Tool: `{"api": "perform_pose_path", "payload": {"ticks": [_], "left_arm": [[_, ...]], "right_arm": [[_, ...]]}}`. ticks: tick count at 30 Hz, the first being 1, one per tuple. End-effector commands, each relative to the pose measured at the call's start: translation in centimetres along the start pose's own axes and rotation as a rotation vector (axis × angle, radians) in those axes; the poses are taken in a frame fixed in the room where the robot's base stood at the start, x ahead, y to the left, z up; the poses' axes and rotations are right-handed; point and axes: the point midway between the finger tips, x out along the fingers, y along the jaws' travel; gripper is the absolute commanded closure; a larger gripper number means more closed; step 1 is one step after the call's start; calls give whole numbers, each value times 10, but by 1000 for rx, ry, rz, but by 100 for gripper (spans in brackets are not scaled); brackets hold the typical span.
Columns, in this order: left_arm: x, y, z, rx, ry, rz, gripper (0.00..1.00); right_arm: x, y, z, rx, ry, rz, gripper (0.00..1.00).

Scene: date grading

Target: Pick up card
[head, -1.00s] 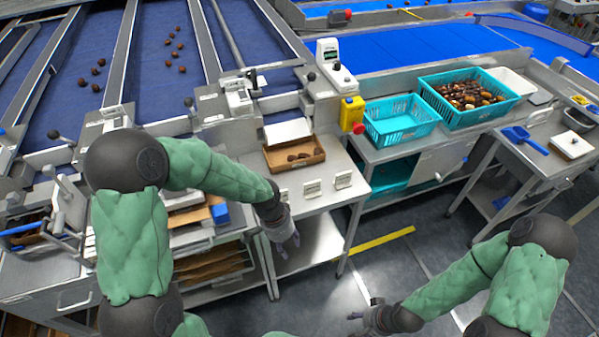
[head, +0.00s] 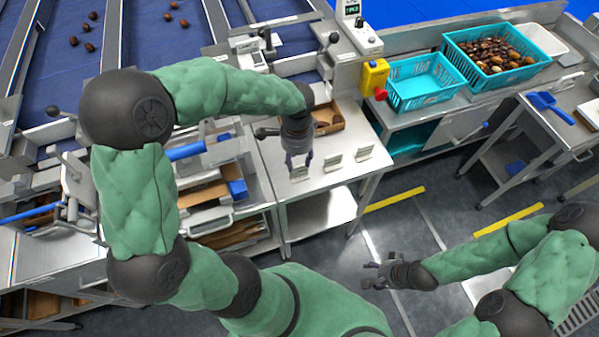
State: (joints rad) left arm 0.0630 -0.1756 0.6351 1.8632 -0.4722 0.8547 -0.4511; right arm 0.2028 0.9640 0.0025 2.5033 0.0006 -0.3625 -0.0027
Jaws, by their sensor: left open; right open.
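My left gripper (head: 299,165) is open and points down at the left card. Its fingertips overlap the card's top in the picture; I cannot tell whether they touch it. My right gripper (head: 372,275) is open and empty, over the floor at the lower right, away from the cards.
A cardboard box (head: 328,118) sits behind the cards, partly hidden by my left arm. A yellow box with a red button (head: 374,78) stands right of it. Turquoise crates (head: 418,103) are further right. Open floor lies before the table.

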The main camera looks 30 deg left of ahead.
Motion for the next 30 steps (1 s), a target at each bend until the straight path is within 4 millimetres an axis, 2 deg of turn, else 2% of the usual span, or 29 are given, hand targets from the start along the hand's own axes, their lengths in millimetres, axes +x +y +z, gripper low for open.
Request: {"api": "perform_pose_path", "payload": {"ticks": [7,15,23,24,28,29,30], "left_arm": [[14,0,-2,-1,0,1,56],[51,2,-6,0,0,2,56],[55,1,-6,-1,2,1,56],[55,1,-6,-1,2,1,59],[55,1,-6,-1,2,1,96],[55,1,-6,-1,2,1,100],[55,1,-6,-1,2,1,100]], "right_arm": [[5,2,0,0,0,0,44],[19,7,-1,0,0,0,44],[19,7,-1,0,0,0,44],[19,7,-1,0,0,0,44],[19,7,-1,0,1,0,44],[19,7,-1,0,1,0,44],[19,7,-1,0,0,0,44]]}}
